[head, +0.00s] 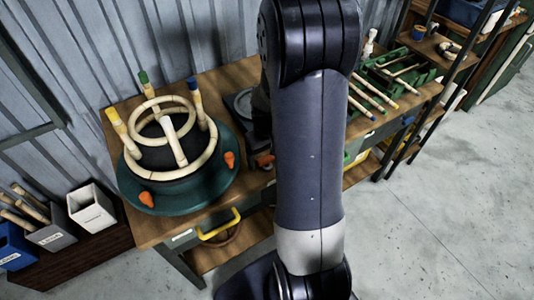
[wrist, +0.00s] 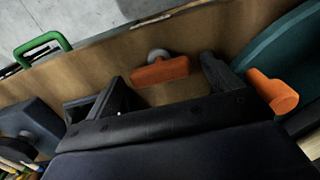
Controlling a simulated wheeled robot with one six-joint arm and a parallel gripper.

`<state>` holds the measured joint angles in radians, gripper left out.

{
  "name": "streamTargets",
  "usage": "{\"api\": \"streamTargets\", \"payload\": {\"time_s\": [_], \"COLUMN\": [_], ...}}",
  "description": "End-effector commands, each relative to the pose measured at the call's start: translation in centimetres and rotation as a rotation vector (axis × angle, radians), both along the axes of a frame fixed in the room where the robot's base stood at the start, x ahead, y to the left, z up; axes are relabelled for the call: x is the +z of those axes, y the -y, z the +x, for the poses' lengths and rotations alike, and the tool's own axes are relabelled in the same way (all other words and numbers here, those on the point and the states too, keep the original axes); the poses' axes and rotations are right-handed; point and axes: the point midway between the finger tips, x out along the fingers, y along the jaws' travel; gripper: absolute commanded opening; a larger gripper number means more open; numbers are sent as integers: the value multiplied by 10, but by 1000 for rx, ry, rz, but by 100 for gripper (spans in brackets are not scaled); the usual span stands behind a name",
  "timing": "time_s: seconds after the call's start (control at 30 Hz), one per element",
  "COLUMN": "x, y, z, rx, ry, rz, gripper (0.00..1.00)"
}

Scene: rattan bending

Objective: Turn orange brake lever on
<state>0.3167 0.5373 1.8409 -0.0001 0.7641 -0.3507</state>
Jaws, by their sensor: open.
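In the wrist view an orange lever (wrist: 160,72) on a grey round pivot sits at the wooden bench top. My gripper (wrist: 162,78) is open, with one dark finger to each side of the lever. The fingers look apart from it, and whether they touch it cannot be told. In the head view a small orange piece (head: 265,160), likely this lever, shows at the left edge of my arm. My gripper is mostly hidden behind my arm there.
A round green turntable (head: 215,195) with orange knobs (head: 229,159) and rattan rings stands to the left on the bench. One orange knob (wrist: 275,90) is close to my right finger in the wrist view. A green handle (wrist: 42,48) is at the upper left.

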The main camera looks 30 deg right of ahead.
Motion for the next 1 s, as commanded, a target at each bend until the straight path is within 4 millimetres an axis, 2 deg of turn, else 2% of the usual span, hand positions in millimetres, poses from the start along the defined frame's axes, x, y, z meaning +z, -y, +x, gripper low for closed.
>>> {"api": "streamTargets", "payload": {"time_s": [0.17, 0.7, 1.0], "x": [0, 0, 0], "y": [0, 0, 0], "z": [0, 0, 0], "rx": [0, 0, -35], "ry": [0, 1, 1], "rz": [0, 0, 0], "gripper": [85, 41, 41]}}
